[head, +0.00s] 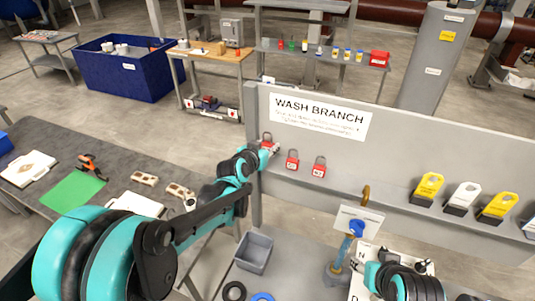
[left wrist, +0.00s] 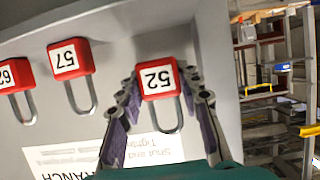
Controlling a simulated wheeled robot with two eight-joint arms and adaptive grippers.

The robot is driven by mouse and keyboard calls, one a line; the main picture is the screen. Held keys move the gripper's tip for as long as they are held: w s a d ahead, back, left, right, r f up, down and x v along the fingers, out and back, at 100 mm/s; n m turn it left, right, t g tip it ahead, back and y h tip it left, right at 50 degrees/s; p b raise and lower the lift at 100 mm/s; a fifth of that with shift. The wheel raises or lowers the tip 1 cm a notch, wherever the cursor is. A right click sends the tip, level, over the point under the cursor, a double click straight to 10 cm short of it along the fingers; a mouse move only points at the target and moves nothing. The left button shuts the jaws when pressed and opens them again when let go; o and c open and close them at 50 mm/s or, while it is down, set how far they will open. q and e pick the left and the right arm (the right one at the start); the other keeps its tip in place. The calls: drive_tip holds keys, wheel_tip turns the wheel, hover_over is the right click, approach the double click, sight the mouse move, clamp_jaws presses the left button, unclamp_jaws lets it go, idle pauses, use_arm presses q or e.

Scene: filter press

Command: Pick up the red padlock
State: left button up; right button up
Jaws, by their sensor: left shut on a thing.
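Three red padlocks sit in a row on the grey board's ledge. The leftmost padlock (head: 267,138), numbered 52 in the left wrist view (left wrist: 158,78), is between the two fingers of my left gripper (head: 266,148), which is shut on its red body. Its shackle shows below the body in the wrist view, where the numbers appear upside down. The middle padlock (head: 292,160), numbered 57 (left wrist: 69,58), and the right padlock (head: 319,167), numbered 62 (left wrist: 15,75), stand clear of the fingers.
A WASH BRANCH sign (head: 318,116) is on the board above the padlocks. Yellow and white tags (head: 462,198) stand farther right on the ledge. A grey bin (head: 254,252) and a pipe with a blue valve (head: 345,250) stand below. A side table (head: 110,180) is at left.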

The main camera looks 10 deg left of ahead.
use_arm(q)
wheel_tip(320, 180, up, 27)
drive_tip(key=p, duration=0.2)
drive_tip(key=shift+p, duration=0.3)
